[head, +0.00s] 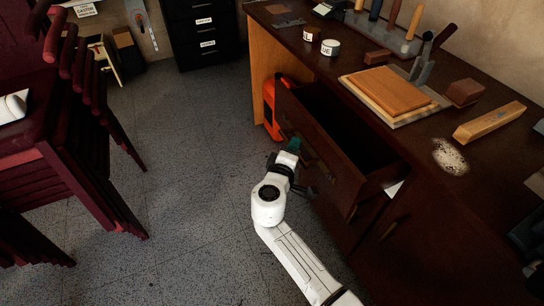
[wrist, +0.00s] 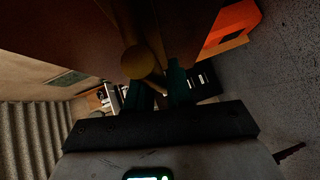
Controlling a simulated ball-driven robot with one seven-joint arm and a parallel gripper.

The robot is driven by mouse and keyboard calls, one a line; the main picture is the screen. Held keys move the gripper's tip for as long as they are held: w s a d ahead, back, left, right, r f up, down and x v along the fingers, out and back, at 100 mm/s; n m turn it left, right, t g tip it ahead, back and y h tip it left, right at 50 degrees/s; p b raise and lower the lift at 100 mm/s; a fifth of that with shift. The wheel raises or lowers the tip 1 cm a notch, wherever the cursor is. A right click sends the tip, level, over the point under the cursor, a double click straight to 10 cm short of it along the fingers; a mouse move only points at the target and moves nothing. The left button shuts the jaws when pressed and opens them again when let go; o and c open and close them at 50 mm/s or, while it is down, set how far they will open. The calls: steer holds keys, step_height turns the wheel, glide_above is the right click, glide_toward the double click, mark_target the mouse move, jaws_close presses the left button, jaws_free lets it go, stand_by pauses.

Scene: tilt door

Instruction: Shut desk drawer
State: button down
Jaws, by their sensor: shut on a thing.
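The desk drawer (head: 340,192) is dark brown and stands pulled out from the desk (head: 420,165), with its dark inside showing from above. A brass bar handle (head: 321,168) runs along its front. My gripper (head: 294,146) is at the end of the handle nearer the orange object, in front of the drawer. In the wrist view the green fingertips (wrist: 160,88) are on either side of the brass handle (wrist: 143,62), shut on it. The exact contact is dark and partly hidden.
An orange object (head: 272,108) stands beside the desk's end. Stacked dark red chairs (head: 75,140) are at the left, and a black filing cabinet (head: 203,35) is at the back. The grey floor (head: 190,190) between is clear. A wooden board (head: 390,90) and tools lie on the desktop.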

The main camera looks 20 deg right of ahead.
steer(key=d+b, duration=0.2)
steer(key=d, duration=1.2)
steer(key=shift+d+f, duration=0.1)
steer(key=shift+d, duration=0.3)
steer(key=c, duration=1.1)
jaws_free()
steer(key=shift+a, duration=0.15)
steer(key=p+v, duration=0.1)
steer(key=v, duration=0.9)
steer(key=shift+s+a+p, duration=0.25)
steer(key=shift+a+p, duration=0.05)
